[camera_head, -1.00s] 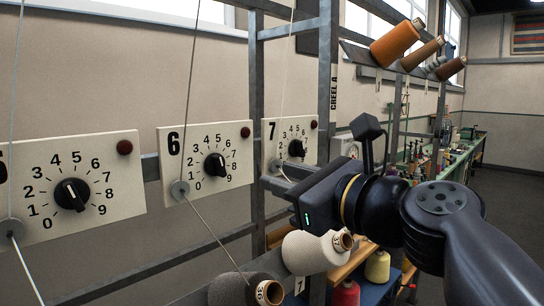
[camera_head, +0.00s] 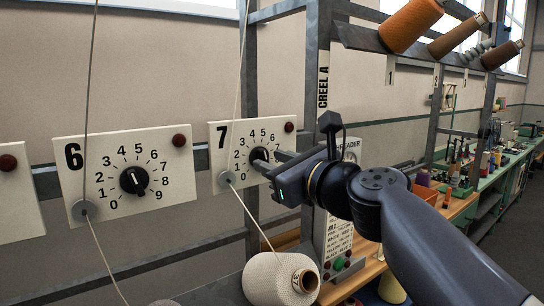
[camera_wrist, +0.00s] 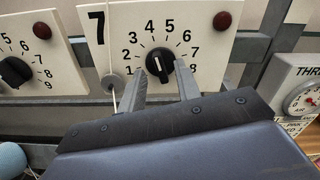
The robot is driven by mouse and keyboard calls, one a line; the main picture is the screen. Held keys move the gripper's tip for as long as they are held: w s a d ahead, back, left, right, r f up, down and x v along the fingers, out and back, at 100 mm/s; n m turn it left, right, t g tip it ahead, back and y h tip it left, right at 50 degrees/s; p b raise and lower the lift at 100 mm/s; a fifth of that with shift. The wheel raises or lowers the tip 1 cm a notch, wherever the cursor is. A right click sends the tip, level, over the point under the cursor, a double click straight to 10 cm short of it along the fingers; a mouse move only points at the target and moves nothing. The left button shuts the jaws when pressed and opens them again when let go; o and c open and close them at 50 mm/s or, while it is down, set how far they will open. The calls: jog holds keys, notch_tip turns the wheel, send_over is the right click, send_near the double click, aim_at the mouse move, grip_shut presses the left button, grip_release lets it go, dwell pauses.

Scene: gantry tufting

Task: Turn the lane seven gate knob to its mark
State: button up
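The lane seven gate knob (camera_head: 259,156) is black and round with a pale pointer line. It sits on a cream panel (camera_head: 221,135) marked 7, with a dial of numbers around it. In the wrist view the knob (camera_wrist: 160,64) shows between my two fingertips, its pointer line near upright, toward the 4 and 5. I cannot make out a separate target mark. My gripper (camera_head: 273,162) is open at the knob's lower right in the head view. In the wrist view my gripper (camera_wrist: 160,72) has a finger on each side of the knob; contact cannot be told.
A thin yarn runs through a grey disc (camera_head: 227,180) at the panel's lower left. The lane six panel (camera_head: 175,190) is to the left. A yarn cone (camera_head: 270,278) sits below. A gauge box (camera_wrist: 300,100) stands to the right, and a metal frame post (camera_head: 314,100) is close by.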

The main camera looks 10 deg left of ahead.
jog(key=shift+w+a, duration=0.4)
grip_shut()
